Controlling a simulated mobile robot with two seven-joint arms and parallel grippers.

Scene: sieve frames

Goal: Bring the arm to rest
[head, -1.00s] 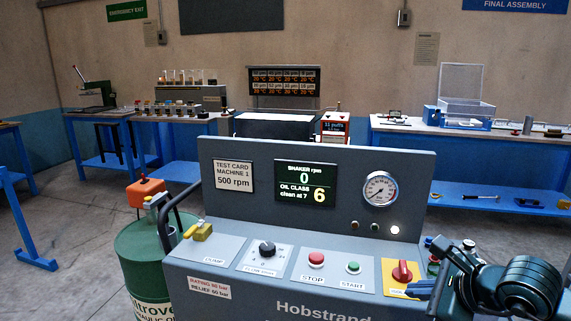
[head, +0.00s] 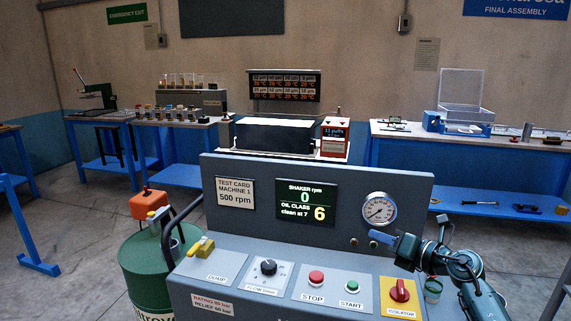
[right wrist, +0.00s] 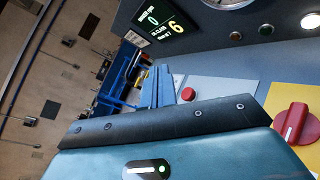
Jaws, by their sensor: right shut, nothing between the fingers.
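My right gripper (head: 378,237) is raised in front of the right part of the console's upright panel, its blue fingers pointing left. In the right wrist view its fingers (right wrist: 156,88) are together, with nothing between them. My right arm (head: 455,262) comes in from the lower right, bent over the console's right end. The gripper appears apart from the controls. My left gripper is out of view.
The grey console (head: 320,172) carries a red isolator knob (head: 399,290), a red stop button (head: 316,278) and a green start button (head: 352,287). A green drum (head: 150,275) stands at left. Blue benches line the wall. The display (head: 306,203) reads 0 rpm and oil class 6.

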